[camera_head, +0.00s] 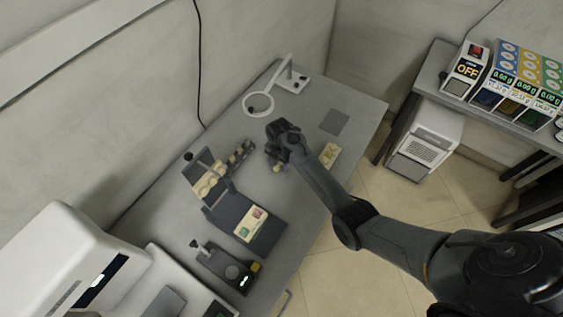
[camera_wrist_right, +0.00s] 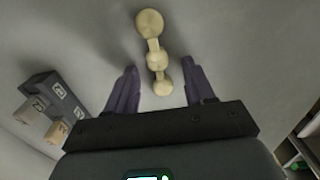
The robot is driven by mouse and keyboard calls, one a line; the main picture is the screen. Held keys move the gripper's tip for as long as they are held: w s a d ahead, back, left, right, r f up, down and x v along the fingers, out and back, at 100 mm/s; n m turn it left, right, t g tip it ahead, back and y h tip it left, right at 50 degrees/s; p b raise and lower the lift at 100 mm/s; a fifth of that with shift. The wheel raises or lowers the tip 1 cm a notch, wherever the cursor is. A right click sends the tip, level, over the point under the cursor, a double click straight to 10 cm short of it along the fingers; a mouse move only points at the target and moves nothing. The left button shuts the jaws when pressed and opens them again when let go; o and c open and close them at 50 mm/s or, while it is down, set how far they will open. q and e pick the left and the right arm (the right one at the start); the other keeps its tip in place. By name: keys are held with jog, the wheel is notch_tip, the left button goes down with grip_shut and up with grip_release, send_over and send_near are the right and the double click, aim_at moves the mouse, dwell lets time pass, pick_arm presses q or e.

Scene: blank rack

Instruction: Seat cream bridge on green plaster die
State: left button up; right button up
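The cream bridge (camera_wrist_right: 158,60), a row of three rounded knobs joined together, shows in the right wrist view over the grey tabletop. Its near end is between the spread fingers of my right gripper (camera_wrist_right: 160,66), with gaps on both sides. In the head view my right gripper (camera_head: 277,158) is low over the middle of the table, and a small cream bit (camera_head: 279,168) shows beside it. A small green patch (camera_head: 244,231), perhaps the green plaster die, is on a pale panel of a dark block (camera_head: 228,208). My left gripper is out of view.
A dark rack with cream pieces (camera_head: 208,183) stands left of my gripper. A cream tray (camera_head: 329,155) lies to its right. A white ring stand (camera_head: 258,104) is at the back. A dark device (camera_head: 228,268) sits at the near end.

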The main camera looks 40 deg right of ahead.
grip_shut()
jog(key=shift+r, duration=0.75)
notch_tip(320, 180, up, 18)
jog(key=p, duration=0.3)
notch_tip(320, 180, up, 8)
jog(key=r+p, duration=0.1)
jog(key=p, duration=0.5)
send_over(279, 164)
jog(key=shift+f, duration=0.25)
jog(key=shift+f, duration=0.15)
